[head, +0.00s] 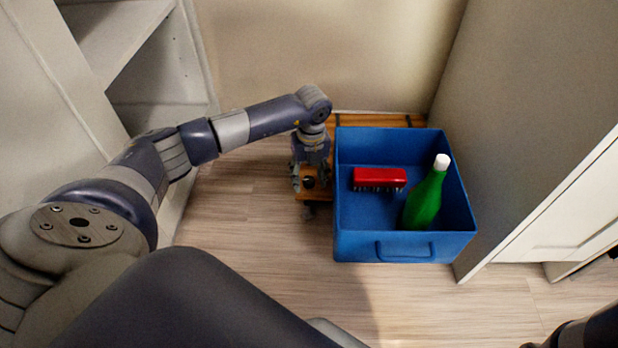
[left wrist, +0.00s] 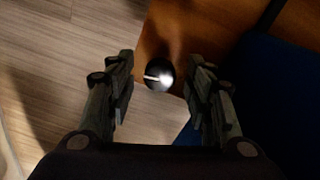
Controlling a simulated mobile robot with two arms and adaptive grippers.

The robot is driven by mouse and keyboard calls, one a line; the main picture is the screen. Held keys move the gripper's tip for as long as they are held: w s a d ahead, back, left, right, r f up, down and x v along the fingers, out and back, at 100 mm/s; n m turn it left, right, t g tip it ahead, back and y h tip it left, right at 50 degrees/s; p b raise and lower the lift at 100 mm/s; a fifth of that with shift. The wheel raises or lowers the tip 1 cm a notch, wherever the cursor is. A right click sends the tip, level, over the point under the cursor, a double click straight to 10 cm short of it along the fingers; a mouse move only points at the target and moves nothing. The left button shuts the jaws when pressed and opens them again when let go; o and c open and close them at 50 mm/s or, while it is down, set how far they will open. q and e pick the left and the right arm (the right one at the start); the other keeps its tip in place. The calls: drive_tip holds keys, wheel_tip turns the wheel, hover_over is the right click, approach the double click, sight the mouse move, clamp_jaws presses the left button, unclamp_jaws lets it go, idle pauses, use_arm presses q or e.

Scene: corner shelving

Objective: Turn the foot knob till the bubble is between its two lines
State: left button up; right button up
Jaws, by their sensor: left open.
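The foot knob (left wrist: 158,75) is a round black knob with a pale line on its top, at the corner of a wooden board (left wrist: 185,30). My left gripper (left wrist: 161,68) is open and points down over it, one finger on each side, with a visible gap to the knob in the left wrist view. In the head view my left gripper (head: 310,180) is at the board's left front corner, beside the blue crate. The bubble and its two lines show in neither view. My right gripper is not in view.
A blue crate (head: 405,248) stands on the board, holding a red brush (head: 380,178) and a green bottle (head: 427,195) with a white cap. White shelving (head: 115,35) is at the left and a cabinet (head: 570,215) at the right. The wooden floor in front is clear.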

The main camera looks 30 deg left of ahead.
use_arm(q)
drive_tip(key=c, duration=1.1)
